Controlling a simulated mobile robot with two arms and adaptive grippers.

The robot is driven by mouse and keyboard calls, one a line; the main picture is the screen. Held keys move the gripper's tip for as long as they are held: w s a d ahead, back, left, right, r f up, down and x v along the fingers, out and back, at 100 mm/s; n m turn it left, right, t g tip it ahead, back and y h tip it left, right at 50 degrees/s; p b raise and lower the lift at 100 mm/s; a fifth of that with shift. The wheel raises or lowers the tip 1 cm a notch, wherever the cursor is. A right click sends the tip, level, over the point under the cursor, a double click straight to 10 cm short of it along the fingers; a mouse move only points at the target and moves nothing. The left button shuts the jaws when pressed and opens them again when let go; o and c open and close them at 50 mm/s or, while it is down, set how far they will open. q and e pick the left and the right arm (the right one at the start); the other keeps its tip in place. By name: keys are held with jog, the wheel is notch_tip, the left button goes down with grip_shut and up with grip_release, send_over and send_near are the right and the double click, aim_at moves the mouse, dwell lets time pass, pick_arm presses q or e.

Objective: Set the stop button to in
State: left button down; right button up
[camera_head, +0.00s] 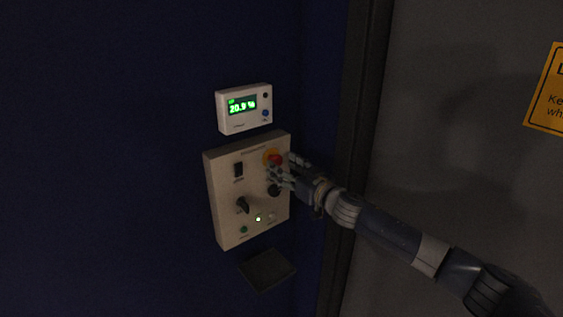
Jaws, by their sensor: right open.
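The stop button (273,156) is a red mushroom head on a yellow ring at the upper right of a cream control panel (222,210). My right gripper (281,175) is open, with its fingers in front of the panel just below and right of the button. One finger seems to overlap the button's lower edge; I cannot tell whether it touches. Whether the button is in or out cannot be made out. My left gripper is not in view.
A white display unit (244,108) hangs above, and a dark shelf (266,269) sits below. A dark vertical post (362,100) stands right of the panel.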

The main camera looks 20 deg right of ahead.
jog(key=shift+x, duration=0.8)
